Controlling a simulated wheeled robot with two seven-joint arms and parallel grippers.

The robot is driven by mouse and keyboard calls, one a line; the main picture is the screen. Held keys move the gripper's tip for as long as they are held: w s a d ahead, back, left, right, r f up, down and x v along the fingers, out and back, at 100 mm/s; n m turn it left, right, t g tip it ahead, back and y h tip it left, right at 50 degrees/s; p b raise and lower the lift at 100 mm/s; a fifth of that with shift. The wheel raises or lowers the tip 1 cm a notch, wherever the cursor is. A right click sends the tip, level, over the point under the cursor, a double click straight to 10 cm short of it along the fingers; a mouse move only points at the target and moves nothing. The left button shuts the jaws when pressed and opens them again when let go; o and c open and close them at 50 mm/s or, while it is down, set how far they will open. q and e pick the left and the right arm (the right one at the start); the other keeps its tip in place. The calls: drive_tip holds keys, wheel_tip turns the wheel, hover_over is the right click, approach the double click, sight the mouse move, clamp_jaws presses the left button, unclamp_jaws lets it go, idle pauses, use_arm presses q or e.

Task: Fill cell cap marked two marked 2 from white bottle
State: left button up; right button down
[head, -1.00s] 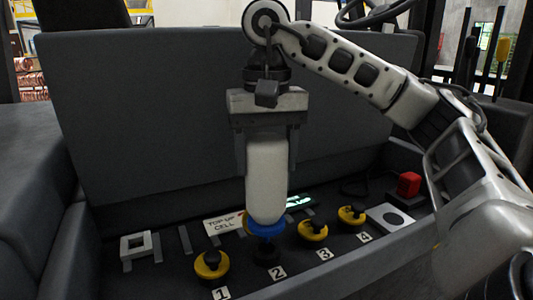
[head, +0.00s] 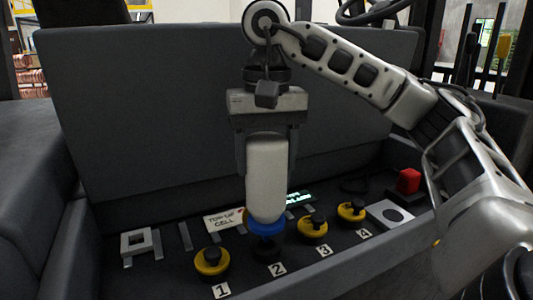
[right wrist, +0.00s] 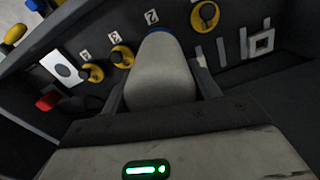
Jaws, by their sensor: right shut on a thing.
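My right gripper (head: 267,150) is shut on the white bottle (head: 267,180), which hangs nose down with its blue collar (head: 266,227) at the bottom. The bottle also shows in the right wrist view (right wrist: 161,75). The blue collar is right above the black opening of cell 2 (head: 266,249), behind the label 2 (head: 277,269). I cannot tell whether the collar touches the opening. Yellow caps sit at cell 1 (head: 212,262), cell 3 (head: 313,229) and cell 4 (head: 351,211). My left gripper is not in view.
A card reading "top up cell" (head: 224,220) lies behind the bottle, beside a small lit green display (head: 300,197). A square white frame (head: 136,242) is at the left. A white plate with a round hole (head: 390,214) and a red block (head: 409,181) are at the right. A tall grey panel (head: 150,110) rises behind.

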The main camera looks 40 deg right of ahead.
drive_tip(key=shift+f+b, duration=0.3)
drive_tip(key=shift+f, duration=0.2)
drive_tip(key=shift+f+b, duration=0.5)
drive_tip(key=shift+f, duration=0.25)
idle(2.3)
